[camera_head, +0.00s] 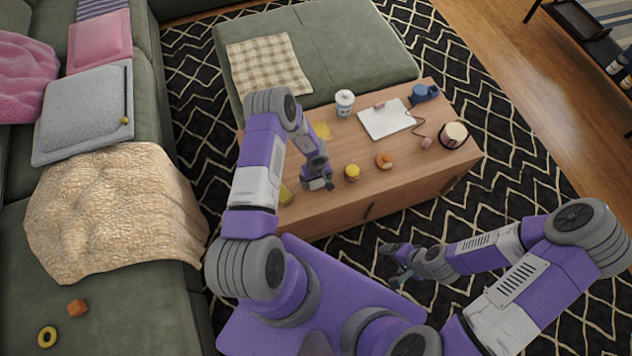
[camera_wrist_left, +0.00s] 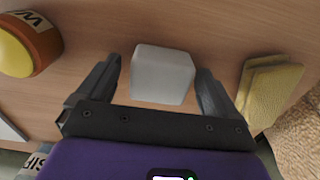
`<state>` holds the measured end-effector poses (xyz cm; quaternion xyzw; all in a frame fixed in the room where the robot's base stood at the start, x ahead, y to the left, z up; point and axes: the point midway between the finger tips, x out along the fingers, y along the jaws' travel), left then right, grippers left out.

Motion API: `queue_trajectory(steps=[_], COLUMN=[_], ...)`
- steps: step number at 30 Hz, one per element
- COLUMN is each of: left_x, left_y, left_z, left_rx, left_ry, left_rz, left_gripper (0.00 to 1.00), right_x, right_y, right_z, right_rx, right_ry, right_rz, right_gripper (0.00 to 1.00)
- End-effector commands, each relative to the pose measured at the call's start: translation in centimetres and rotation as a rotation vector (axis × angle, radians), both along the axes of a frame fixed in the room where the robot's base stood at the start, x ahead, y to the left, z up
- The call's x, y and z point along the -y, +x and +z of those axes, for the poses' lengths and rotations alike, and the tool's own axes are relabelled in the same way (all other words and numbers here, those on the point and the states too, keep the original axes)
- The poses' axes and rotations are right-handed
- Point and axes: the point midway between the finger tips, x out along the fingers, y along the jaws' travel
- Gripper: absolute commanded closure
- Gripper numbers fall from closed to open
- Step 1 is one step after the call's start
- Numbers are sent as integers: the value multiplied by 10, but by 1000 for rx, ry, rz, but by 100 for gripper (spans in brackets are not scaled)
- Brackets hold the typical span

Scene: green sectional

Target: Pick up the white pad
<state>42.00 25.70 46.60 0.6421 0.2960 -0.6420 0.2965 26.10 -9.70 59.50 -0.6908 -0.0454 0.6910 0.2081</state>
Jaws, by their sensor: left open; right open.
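A small white block-like pad (camera_wrist_left: 163,74) sits on the wooden table in the left wrist view. It lies between the two dark fingers of my left gripper (camera_wrist_left: 157,88), with a gap on each side. The fingers are open and not closed on it. My right gripper (camera_head: 393,264) is open and empty, off the table's near side above the rug.
A sofa (camera_head: 150,305) is left.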

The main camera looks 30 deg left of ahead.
Motion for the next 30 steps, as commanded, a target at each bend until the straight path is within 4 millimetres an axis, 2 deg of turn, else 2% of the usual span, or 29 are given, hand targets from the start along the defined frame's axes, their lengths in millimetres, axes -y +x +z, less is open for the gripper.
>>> queue_trajectory(steps=[2,12,14,19,22,30], left_x=[0,0,0,0,-1,-1], left_y=[0,0,0,0,0,1], left_z=[1,1,1,2,10,64], left_rx=[0,-1,0,0,1,3], left_ry=[0,1,0,0,1,0], left_rz=[0,0,0,1,1,1], left_gripper=[6,58,66,66,66,66], right_x=[0,0,0,0,0,0], right_y=[0,0,0,0,0,0], right_z=[1,1,1,1,5,28], right_rx=[0,0,0,0,0,0], right_ry=[0,0,0,0,0,0], right_rz=[0,0,0,0,0,0], right_gripper=[18,18,18,18,18,18])
